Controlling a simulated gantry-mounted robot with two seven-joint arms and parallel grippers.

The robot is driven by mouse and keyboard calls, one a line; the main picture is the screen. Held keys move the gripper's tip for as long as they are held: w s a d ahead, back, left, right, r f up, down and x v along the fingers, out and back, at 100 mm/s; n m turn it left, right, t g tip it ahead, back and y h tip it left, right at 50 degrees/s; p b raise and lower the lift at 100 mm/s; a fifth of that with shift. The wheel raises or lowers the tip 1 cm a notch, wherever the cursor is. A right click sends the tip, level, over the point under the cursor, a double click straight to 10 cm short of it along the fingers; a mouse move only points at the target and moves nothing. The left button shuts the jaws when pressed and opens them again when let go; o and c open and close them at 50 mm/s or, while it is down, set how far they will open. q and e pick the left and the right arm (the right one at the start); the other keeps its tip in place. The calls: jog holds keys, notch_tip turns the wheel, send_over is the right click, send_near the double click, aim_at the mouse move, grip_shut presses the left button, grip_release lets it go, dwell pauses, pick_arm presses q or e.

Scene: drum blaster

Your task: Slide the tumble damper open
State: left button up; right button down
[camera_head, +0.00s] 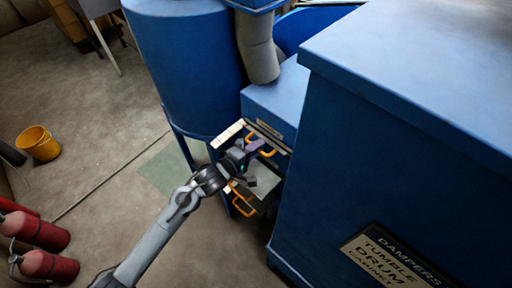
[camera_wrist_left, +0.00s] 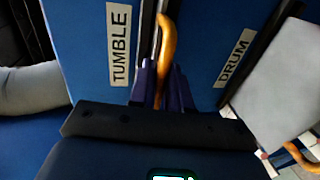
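The tumble damper's orange handle (camera_wrist_left: 168,42) stands between the TUMBLE label (camera_wrist_left: 119,45) and the DRUM label (camera_wrist_left: 234,58) in the left wrist view. My left gripper (camera_wrist_left: 162,88) has its two purple fingers close on either side of this handle and appears shut on it. The damper's plate is seen only as a thin edge beside the handle. In the head view my left gripper (camera_head: 252,148) is at the front of the blue cabinet, partly covering the handle (camera_head: 268,152). My right gripper is not in view.
A grey damper plate (camera_head: 262,180) sticks out below the gripper; it also shows in the wrist view (camera_wrist_left: 285,85). Orange handles (camera_head: 243,207) are below. The large blue cabinet (camera_head: 400,130) blocks the right. Open floor (camera_head: 90,150) lies left, with a yellow bucket (camera_head: 38,143) and red extinguishers (camera_head: 48,266).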

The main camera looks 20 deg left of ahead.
pick_arm(q)
grip_shut()
jog(key=shift+s+r, duration=0.1)
jog(key=shift+s, duration=0.05)
jog(key=f+p+v, duration=0.1)
jog(key=p+v, duration=0.8)
jog(key=shift+s+f, duration=0.35)
jog(key=shift+s, duration=0.1)
jog(key=shift+a, duration=0.1)
jog(key=shift+o, duration=2.3)
grip_release()
jog(key=shift+s+a, duration=0.1)
jog(key=shift+s, duration=0.05)
